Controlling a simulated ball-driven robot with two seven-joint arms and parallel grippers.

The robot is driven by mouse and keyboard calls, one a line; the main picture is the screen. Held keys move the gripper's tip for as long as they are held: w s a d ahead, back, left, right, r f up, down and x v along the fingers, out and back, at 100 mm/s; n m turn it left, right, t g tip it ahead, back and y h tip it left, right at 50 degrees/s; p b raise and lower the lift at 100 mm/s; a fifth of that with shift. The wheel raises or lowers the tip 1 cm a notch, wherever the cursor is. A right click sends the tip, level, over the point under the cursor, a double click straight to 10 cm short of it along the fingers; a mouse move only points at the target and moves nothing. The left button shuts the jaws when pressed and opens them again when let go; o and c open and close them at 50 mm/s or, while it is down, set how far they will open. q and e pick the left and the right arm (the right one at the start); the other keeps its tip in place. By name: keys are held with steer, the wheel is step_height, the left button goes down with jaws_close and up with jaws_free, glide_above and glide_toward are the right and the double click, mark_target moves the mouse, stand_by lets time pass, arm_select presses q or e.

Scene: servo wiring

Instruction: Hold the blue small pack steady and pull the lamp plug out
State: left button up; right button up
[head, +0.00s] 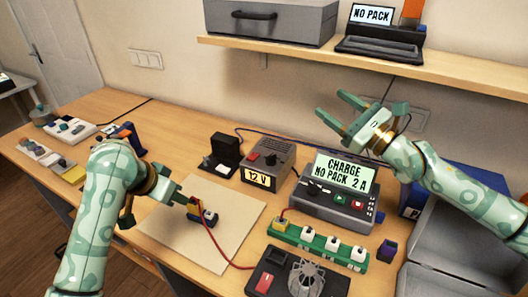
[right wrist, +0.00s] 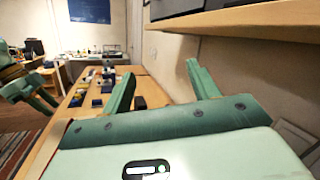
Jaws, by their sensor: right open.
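The blue small pack (head: 209,217) lies on a pale square mat (head: 237,222) on the bench. A small plug with a yellow part (head: 194,202) sits at the pack's upper left end, and a red cable (head: 216,245) runs from there to the dark lamp board (head: 268,262). My left gripper (head: 188,204) is down at the plug and the pack's left end; its fingers overlap there, and I cannot tell whether they grip. My right gripper (head: 340,112) is open and empty, raised below the shelf; its two fingers also show in the right wrist view (right wrist: 163,90).
A charger (head: 335,190) reading "NO PACK 2 A" and a 12 V box (head: 266,165) stand behind the mat. A green strip (head: 318,243) with several white-topped sockets lies to the right. A wall shelf (head: 400,70) overhangs the back. The mat's right side is clear.

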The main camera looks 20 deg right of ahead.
steer(key=s+a+f+g, duration=0.2)
steer(key=a+f+g, duration=0.3)
steer(key=a+f, duration=0.75)
steer(key=n+g+y, duration=0.1)
steer(key=g, duration=0.4)
glide_toward(207, 213)
steer(key=x, duration=0.8)
steer(key=shift+a, duration=0.15)
